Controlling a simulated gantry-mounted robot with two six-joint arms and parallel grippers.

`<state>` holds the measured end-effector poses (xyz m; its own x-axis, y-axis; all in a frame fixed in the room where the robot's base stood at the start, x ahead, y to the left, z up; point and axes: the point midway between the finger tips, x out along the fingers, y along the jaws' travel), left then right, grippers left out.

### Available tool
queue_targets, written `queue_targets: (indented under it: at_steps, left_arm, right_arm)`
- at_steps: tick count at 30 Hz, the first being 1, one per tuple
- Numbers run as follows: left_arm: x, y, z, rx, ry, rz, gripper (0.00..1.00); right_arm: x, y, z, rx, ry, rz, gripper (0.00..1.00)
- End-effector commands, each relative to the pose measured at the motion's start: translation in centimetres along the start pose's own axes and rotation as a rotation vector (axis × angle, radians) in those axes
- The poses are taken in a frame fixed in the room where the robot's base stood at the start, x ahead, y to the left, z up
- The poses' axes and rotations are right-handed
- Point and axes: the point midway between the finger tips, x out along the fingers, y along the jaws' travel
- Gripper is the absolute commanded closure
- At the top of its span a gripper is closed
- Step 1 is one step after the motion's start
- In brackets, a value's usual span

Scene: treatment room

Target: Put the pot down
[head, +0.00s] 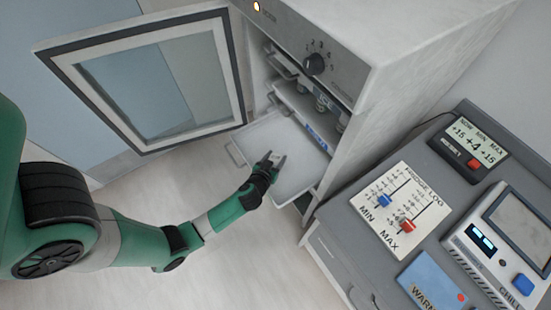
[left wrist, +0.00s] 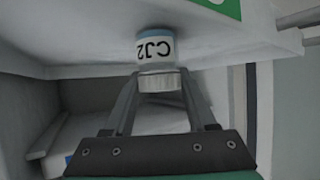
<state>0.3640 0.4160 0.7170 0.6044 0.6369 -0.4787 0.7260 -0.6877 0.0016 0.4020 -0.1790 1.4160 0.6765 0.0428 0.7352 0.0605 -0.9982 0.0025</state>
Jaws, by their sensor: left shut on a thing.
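The pot (left wrist: 156,50) shows in the left wrist view as a small white jar with a pale blue band, a ribbed pale cap and a label reading CJ2, upside down in the picture. My left gripper (head: 272,159) is shut on it, with a finger on each side of the cap (left wrist: 160,80). In the head view the gripper is over the pulled-out white tray (head: 255,135) of the open fridge, and I cannot make out the pot there. Whether the pot touches the surface behind it is unclear. My right gripper is not in view.
The fridge door (head: 150,85) stands open at the left. Shelves with small pots (head: 322,103) sit inside, above the tray. At the right, a grey cabinet top holds a fridge log board (head: 403,212), a temperature display (head: 470,142) and a chiller device (head: 500,250).

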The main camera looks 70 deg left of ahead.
Motion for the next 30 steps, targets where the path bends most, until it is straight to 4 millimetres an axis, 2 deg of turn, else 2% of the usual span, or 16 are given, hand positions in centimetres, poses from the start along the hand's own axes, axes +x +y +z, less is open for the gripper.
queue_targets:
  at_steps: [2,3,8,17,20,23,30]
  left_arm:
    - [0.1,0.0,0.1,0.0,0.0,0.0,0.99]
    - [0.1,0.0,0.2,0.0,0.0,0.0,0.42]
    - [0.0,0.0,0.1,0.001,0.0,0.0,0.13]
    - [-0.1,0.0,-0.1,0.001,0.0,-0.001,0.13]
    - [-0.9,0.0,-0.1,0.002,-0.001,0.0,0.13]
    - [-2.7,0.1,-0.2,0.004,-0.001,0.002,0.13]
    - [-8.6,0.1,-0.2,0.006,-0.001,0.005,0.13]
  right_arm:
    - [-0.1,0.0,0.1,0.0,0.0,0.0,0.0]
    - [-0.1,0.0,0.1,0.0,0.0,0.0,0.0]
    - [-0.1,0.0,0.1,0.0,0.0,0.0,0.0]
    - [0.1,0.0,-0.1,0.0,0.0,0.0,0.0]
    - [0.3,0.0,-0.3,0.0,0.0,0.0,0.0]
    - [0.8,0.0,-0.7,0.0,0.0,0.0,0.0]
    - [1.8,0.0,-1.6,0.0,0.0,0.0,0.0]
